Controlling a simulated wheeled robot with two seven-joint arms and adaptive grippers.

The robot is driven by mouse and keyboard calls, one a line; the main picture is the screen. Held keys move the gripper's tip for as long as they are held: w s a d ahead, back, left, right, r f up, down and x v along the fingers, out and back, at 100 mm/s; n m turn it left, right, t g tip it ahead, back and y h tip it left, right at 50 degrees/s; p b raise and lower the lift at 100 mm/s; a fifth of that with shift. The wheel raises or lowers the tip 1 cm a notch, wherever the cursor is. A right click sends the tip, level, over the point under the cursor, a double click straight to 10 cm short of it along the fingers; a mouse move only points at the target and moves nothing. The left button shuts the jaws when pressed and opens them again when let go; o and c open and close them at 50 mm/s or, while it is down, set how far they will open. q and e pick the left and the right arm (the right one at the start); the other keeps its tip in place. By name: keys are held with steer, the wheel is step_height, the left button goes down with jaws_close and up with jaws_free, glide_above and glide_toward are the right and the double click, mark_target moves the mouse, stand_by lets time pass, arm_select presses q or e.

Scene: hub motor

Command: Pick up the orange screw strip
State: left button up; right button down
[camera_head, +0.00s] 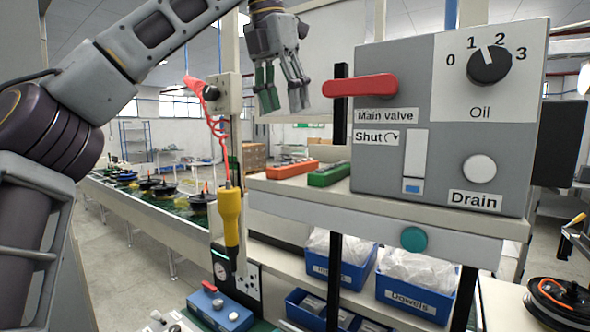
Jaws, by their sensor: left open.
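The orange screw strip (291,169) lies on the raised shelf, left of the grey control box. A green strip (329,175) lies beside it, to its right and nearer the box. My left gripper (283,108) points down in the air above the orange strip, open and empty, with clear space between its fingertips and the strip. My right gripper is not in view.
The grey control box (420,188) with a red valve handle (360,86) stands right of the strips. A yellow tool (230,215) hangs on a red coiled cord at left. Blue bins (410,299) sit below the shelf.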

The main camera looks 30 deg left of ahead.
arm_select(q)
glide_above(294, 162)
steer(key=s, duration=0.1)
steer(key=shift+s+a+f, duration=0.1)
steer(key=shift+f, duration=1.6)
steer(key=shift+s+a+f, duration=0.1)
steer(key=shift+f, duration=1.55)
steer(key=shift+f, duration=0.15)
steer(key=shift+x, duration=2.5)
steer(key=shift+s, duration=0.2)
steer(key=shift+c, duration=0.5)
steer(key=c, duration=1)
steer(key=shift+c, duration=0.3)
